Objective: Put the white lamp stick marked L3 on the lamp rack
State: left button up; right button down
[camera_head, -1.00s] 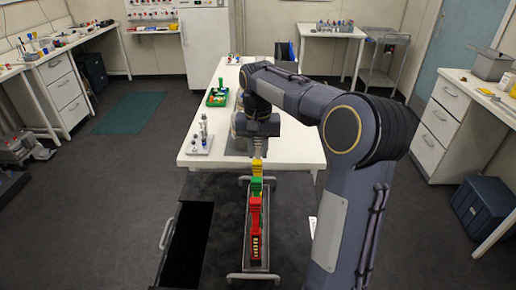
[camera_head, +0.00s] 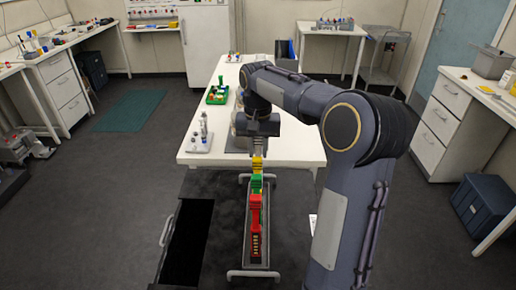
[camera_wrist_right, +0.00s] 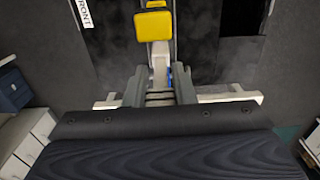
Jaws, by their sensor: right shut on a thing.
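My right gripper (camera_head: 258,143) hangs at the far end of a long narrow tray, by the table's near edge. In the right wrist view its two dark fingers (camera_wrist_right: 160,92) are shut on a pale, whitish stick (camera_wrist_right: 158,72); only part of the stick shows, and no L3 mark can be read. In the tray (camera_head: 248,225) stand a yellow stick (camera_head: 257,162), a green stick (camera_head: 256,182) and a red stick (camera_head: 255,212) in a row. The yellow stick's top (camera_wrist_right: 152,25) is close ahead of the fingers. I cannot clearly make out the lamp rack. My left gripper is out of view.
The white table (camera_head: 225,165) bears a small stand with upright pieces (camera_head: 200,140) and a green tray (camera_head: 217,98); my right arm hides part of it. A dark recess (camera_head: 188,240) lies left of the narrow tray. The left floor is open.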

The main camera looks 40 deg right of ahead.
jog(key=shift+f+b, duration=0.65)
jog(key=shift+f, duration=0.85)
dwell(1.4)
jog(key=c, duration=1.1)
grip_release()
notch_tip(320, 180, up, 8)
jog(key=shift+f, duration=0.1)
